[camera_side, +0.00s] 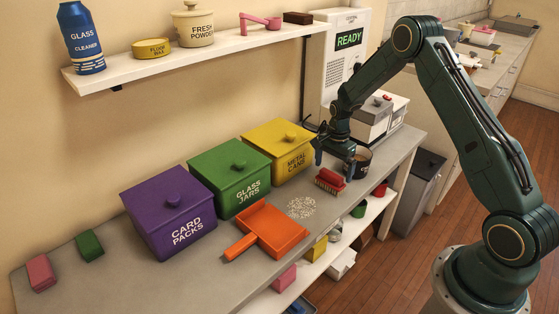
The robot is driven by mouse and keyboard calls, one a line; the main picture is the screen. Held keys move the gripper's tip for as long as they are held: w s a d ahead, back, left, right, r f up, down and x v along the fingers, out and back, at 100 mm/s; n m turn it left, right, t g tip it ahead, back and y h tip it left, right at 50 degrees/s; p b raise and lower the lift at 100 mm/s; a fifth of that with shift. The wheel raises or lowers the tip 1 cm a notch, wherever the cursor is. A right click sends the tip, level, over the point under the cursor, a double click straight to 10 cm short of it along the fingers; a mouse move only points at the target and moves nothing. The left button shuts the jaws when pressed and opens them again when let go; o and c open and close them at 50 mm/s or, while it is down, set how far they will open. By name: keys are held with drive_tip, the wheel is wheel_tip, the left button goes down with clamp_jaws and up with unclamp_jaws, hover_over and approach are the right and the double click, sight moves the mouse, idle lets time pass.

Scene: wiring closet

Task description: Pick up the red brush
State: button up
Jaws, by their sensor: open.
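The red brush (329,181) lies on the grey counter, to the right of a patch of white crumbs. It has a red back and pale bristles along its lower left side. My gripper (335,158) points down just above and behind the brush, close to it in the picture. Its jaws are open and empty. I cannot tell the exact height of the fingertips over the counter.
An orange dustpan (268,229) lies left of the white crumbs (301,207). Purple (168,222), green (229,178) and yellow (278,150) lidded bins line the wall. A dark cup (361,161) stands close right of my gripper. The counter's front edge is near the brush.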

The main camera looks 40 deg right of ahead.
sight(332, 174)
drive_tip(key=shift+f, duration=0.15)
drive_tip(key=shift+a+f, duration=0.2)
drive_tip(key=shift+f, duration=2.3)
drive_tip(key=c, duration=0.7)
drive_tip(key=shift+r, duration=0.1)
wheel_tip(332, 174, up, 20)
drive_tip(key=shift+f, duration=0.1)
